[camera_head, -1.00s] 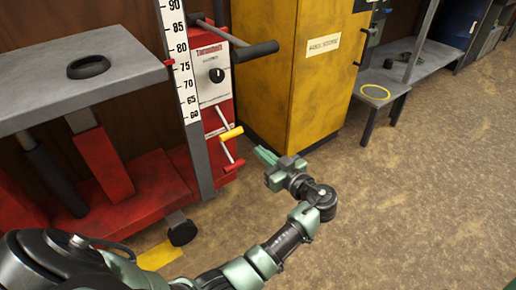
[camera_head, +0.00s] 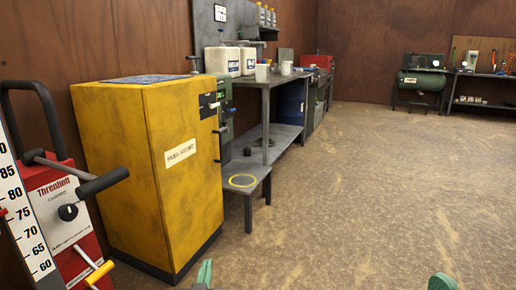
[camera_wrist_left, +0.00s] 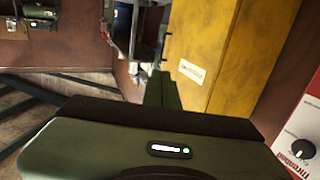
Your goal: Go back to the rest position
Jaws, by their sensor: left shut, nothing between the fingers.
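My left gripper (camera_head: 204,274) shows only as a green fingertip at the bottom edge of the head view, in front of the yellow cabinet's foot. In the left wrist view its green fingers (camera_wrist_left: 162,90) are together, with nothing seen between them. Another green part of mine (camera_head: 442,282) peeks in at the bottom right of the head view. Too little of it shows to tell its state. The red mower lift (camera_head: 62,215) stands at the left edge with its white number scale, black handles and yellow-gripped lever. My left gripper is apart from it.
The yellow cabinet (camera_head: 190,190) stands beside the lift. A low step with a yellow ring (camera_head: 242,181) and a workbench (camera_head: 270,80) with white containers follow along the wall. A green compressor (camera_head: 421,81) is far back. The brown floor (camera_head: 360,190) is wide open at right.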

